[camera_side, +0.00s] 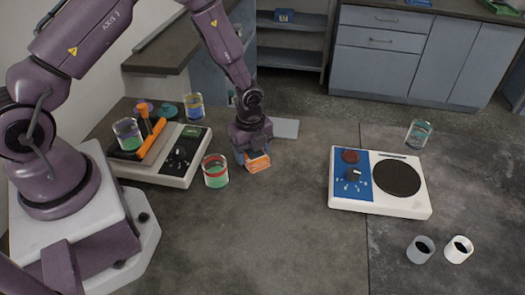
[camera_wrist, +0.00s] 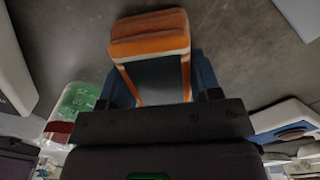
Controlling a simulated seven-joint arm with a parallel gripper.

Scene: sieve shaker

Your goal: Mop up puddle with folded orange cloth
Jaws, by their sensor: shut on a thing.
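The folded orange cloth (camera_side: 259,164) is in my gripper (camera_side: 253,157), low over or on the grey bench; I cannot tell whether it touches. In the wrist view the orange cloth (camera_wrist: 150,37), with pale stripes, sits between the two blue fingers of my gripper (camera_wrist: 153,75). My gripper is shut on it. I cannot make out a puddle in either view; the cloth and gripper hide part of the bench.
A jar with a red band and green contents (camera_side: 215,172) stands close to the left of my gripper. A scale-like device (camera_side: 172,172) stands farther left. A pale flat plate (camera_side: 286,128) lies behind. A blue-and-white hotplate-like device (camera_side: 378,205) and two white cups (camera_side: 459,249) are right. The front middle is clear.

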